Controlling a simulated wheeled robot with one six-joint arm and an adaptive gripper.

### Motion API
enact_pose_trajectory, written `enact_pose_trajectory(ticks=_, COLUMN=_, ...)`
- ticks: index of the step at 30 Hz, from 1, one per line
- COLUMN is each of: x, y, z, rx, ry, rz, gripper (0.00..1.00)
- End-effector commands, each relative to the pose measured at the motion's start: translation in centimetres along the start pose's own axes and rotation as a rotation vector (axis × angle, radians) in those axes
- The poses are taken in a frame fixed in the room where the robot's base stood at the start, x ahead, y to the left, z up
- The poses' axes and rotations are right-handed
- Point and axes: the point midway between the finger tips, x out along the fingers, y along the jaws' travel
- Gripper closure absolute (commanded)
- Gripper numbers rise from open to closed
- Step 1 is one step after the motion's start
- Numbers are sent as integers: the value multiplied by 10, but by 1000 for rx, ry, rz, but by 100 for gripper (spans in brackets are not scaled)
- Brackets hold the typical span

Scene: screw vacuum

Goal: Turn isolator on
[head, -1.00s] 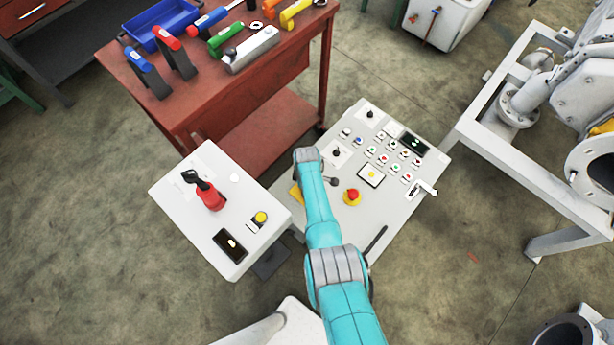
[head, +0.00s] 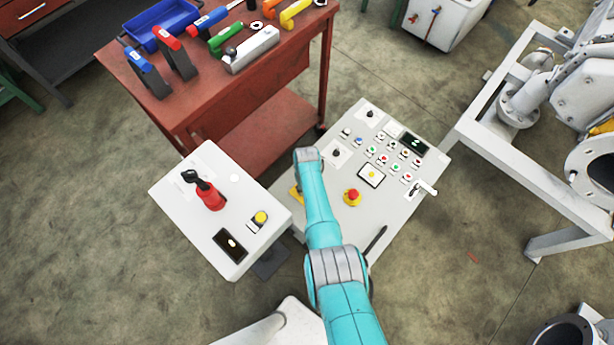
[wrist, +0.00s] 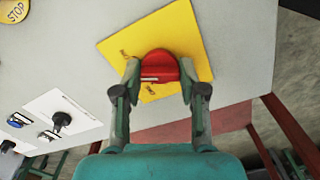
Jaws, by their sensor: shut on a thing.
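The isolator is a red rotary knob (wrist: 160,66) on a square yellow plate (wrist: 112,42) in the wrist view. A white mark shows on the knob's near left part. Two small dark labels on the plate, left of and below the knob, are too small to read surely. My gripper (wrist: 160,72) is shut on the red knob, with one finger on each side of it. In the head view, only a corner of the yellow plate (head: 296,196) shows left of my arm. The knob and my fingers are hidden there behind the arm.
The grey panel (head: 338,222) carries a red emergency stop button (head: 352,197), several small buttons and a dark display (head: 415,142). A smaller console (head: 185,210) with a red-based joystick stands to the left. A red-brown tool bench (head: 160,112) stands behind.

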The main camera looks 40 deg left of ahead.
Motion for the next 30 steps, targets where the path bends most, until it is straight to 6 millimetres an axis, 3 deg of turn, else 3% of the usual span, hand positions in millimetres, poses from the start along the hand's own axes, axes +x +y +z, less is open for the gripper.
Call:
enact_pose_trajectory(ticks=15, x=1, y=0, z=1, rx=329, ry=0, rz=0, gripper=93)
enact_pose_trajectory(ticks=30, x=1, y=0, z=1, rx=387, ry=0, rz=0, gripper=93)
